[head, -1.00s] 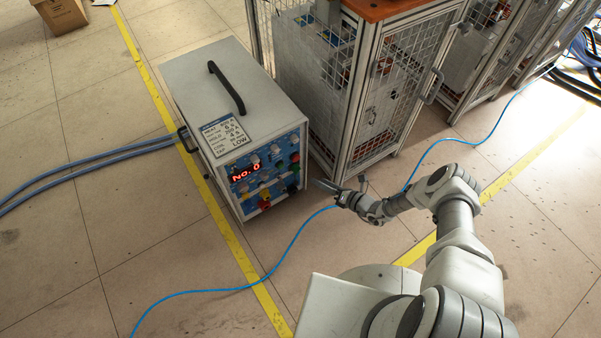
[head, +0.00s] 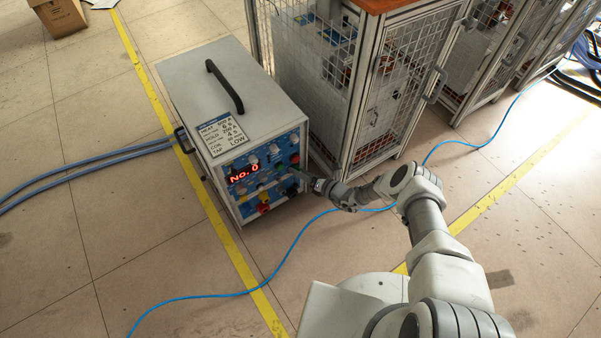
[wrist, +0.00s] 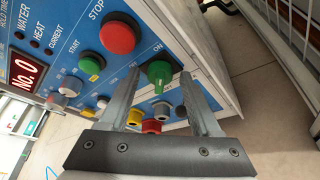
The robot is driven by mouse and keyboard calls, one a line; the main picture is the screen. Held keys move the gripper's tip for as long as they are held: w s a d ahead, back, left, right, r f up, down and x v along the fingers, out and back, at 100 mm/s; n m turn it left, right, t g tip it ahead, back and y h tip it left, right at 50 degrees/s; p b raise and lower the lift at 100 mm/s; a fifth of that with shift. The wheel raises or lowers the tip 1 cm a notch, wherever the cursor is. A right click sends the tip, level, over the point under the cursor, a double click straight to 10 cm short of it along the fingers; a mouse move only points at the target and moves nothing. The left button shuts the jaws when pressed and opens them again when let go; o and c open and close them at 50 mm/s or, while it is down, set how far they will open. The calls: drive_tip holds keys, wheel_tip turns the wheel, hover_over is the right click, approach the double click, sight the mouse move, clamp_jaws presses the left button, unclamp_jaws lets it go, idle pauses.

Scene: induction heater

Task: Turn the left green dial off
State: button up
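The induction heater (head: 212,80) is a pale box with a blue control panel on its front. In the wrist view a green dial (wrist: 160,74) stands out from the panel under an "ON" label. My gripper (wrist: 160,80) is open, with one fingertip on each side of this dial and a gap showing on both sides. I cannot tell how deep the fingers reach around it. In the head view my gripper (head: 301,173) is at the right side of the panel and hides part of it. A second green control (wrist: 90,63) sits left, by "START".
A red stop button (wrist: 117,37) is just above left of the dial. Red and yellow knobs sit below it, partly behind the fingers. A mesh cabinet (head: 385,95) stands close to the heater's right. A blue cable (head: 285,262) crosses the floor.

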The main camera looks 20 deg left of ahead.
clamp_jaws()
drive_tip(key=shift+r+p, duration=0.1)
drive_tip(key=shift+p, duration=0.2)
drive_tip(key=n+t+h, duration=0.1)
drive_tip(key=n, duration=0.2)
drive_tip(key=n+t+h+p, duration=0.1)
drive_tip(key=n+t+h, duration=0.1)
drive_tip(key=n, duration=0.1)
drive_tip(key=s+n+t+h+p, duration=0.1)
drive_tip(key=n, duration=0.2)
drive_tip(key=shift+a+h, duration=0.3)
drive_tip(key=shift+a, duration=0.1)
drive_tip(key=shift+n+t+h+b, duration=0.55)
drive_tip(key=shift+n+t, duration=0.65)
drive_tip(key=shift+n, duration=0.4)
